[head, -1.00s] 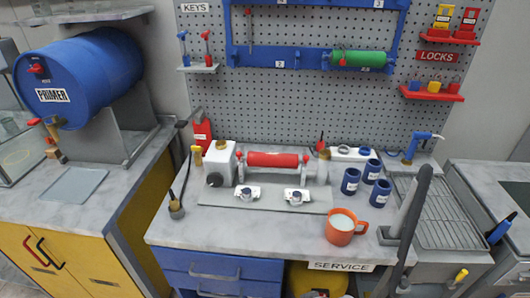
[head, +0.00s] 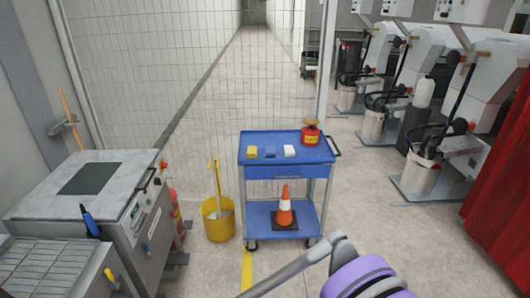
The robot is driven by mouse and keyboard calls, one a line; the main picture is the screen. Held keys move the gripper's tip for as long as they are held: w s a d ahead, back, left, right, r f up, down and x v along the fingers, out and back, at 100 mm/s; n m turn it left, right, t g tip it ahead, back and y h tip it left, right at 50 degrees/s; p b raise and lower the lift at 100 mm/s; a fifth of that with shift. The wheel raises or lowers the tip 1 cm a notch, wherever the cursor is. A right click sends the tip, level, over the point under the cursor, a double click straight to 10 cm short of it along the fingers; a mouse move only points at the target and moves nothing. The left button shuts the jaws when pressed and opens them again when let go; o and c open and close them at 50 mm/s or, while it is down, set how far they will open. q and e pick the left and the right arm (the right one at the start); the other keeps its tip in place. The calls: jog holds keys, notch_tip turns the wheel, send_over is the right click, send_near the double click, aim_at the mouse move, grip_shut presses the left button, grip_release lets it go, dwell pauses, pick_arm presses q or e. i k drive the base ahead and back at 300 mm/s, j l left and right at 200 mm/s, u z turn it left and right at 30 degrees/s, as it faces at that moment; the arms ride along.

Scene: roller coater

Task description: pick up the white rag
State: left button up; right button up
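A small white folded rag (head: 289,151) lies on the top shelf of a blue cart (head: 318,152), toward the right of a row of three small pieces. A blue piece (head: 270,152) and a yellow piece (head: 252,152) lie to its left. Nothing touches or covers the white rag. A purple and grey link of my arm shows at the bottom, in front of the cart and apart from it. Neither of my grippers shows.
A red and yellow can (head: 310,134) stands at the cart's back right corner. An orange cone (head: 285,208) stands on the lower shelf. A yellow bucket (head: 218,220) stands left of the cart, near a grey cabinet (head: 140,215). Floor right of the cart is open.

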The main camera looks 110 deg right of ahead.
aim_at(289, 151)
jog(key=z, duration=3.95)
jog(key=i+u, duration=0.1)
jog(key=i, duration=2.1)
jog(key=i+l+u, duration=0.15)
jog(key=i, duration=1)
